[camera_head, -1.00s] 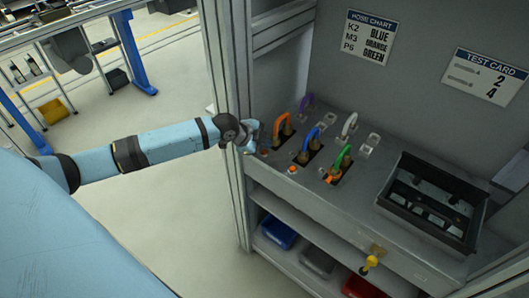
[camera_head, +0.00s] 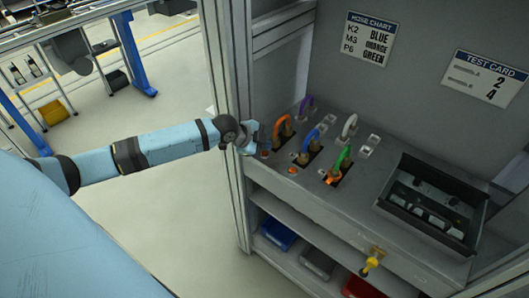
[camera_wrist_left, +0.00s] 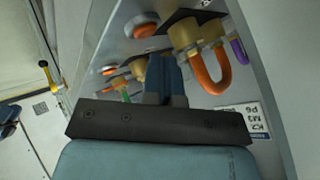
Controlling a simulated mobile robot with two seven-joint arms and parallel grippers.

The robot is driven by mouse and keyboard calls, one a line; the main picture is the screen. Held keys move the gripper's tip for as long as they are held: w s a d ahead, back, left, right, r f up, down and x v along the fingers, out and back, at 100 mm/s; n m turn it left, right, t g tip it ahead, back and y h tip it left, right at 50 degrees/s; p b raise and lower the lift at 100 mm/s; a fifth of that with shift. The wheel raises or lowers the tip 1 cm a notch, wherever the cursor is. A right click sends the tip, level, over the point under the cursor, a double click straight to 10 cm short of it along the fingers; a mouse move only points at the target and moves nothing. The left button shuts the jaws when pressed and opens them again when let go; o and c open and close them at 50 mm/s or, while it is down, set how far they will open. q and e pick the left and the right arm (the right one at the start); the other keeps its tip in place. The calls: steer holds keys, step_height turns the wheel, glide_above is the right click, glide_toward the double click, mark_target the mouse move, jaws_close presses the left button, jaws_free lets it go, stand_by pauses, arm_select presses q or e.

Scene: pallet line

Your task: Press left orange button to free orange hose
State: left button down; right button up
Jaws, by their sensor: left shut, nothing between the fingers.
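The left orange button (camera_head: 264,153) is on the left front of the grey panel, and a round orange button (camera_wrist_left: 145,30) shows near the top of the left wrist view. The orange hose (camera_head: 278,128) is a loop standing at its fitting, right beside my left gripper (camera_head: 257,142). It also shows in the left wrist view (camera_wrist_left: 211,85), right of the fingers. My left gripper (camera_wrist_left: 165,72) is shut and empty, close to the button; I cannot tell whether it touches it. My right gripper is out of view.
Another orange button (camera_head: 292,170) lies to the right. A black tray (camera_head: 388,207) sits on the right of the panel. A frame post (camera_head: 219,75) stands left.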

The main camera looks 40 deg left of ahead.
mark_target(265, 154)
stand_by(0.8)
arm_select(q)
steer(key=shift+f, duration=0.4)
steer(key=shift+f, duration=0.45)
stand_by(0.5)
steer(key=shift+r, duration=0.1)
steer(key=shift+r+p, duration=0.7)
steer(key=shift+r, duration=0.1)
step_height(265, 154, up, 4)
steer(key=p, duration=0.3)
steer(key=shift+r+p, duration=0.5)
steer(key=shift+p, duration=0.2)
